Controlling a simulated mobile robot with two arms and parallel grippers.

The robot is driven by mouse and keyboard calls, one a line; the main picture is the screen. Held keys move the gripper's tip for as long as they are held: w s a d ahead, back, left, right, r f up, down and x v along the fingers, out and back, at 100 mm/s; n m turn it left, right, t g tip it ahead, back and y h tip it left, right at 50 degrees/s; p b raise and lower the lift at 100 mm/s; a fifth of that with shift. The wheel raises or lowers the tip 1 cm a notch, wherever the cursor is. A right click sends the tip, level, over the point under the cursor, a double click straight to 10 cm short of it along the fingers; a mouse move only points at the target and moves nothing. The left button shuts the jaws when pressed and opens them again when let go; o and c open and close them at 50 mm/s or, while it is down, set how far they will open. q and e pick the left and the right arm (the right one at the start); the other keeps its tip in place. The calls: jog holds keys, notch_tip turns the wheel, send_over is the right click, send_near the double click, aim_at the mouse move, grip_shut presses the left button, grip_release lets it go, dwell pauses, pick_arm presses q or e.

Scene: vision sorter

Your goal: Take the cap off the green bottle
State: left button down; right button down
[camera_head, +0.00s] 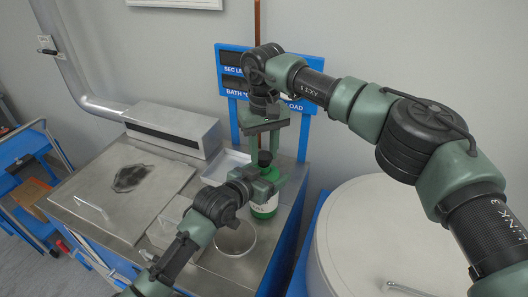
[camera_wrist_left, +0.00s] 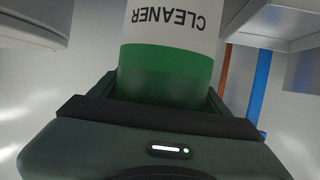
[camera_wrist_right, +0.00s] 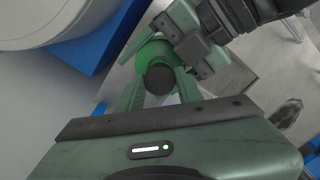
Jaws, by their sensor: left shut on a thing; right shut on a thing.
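The green bottle (camera_head: 264,208) stands upright on the grey worktop, with a white label reading CLEANER in the left wrist view (camera_wrist_left: 170,75). Its black cap (camera_head: 265,158) is on top and also shows in the right wrist view (camera_wrist_right: 160,79). My left gripper (camera_head: 268,186) is shut on the bottle's body from the side, a finger at each side of it. My right gripper (camera_wrist_right: 158,88) points down from above and is shut on the cap. Whether the cap is still seated on the neck is hard to tell.
A round dish (camera_head: 234,240) lies just in front of the bottle. A pale tray (camera_head: 226,167) is behind it. A grey box (camera_head: 172,130) and a dark patch (camera_head: 131,178) are to the left. A large white drum (camera_head: 370,235) stands to the right. A blue-framed sign (camera_head: 232,57) rises behind.

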aim_at(264, 155)
pick_arm(q)
jog(key=shift+f, duration=0.1)
pick_arm(e)
jog(key=shift+r, duration=2)
pick_arm(q)
grip_release()
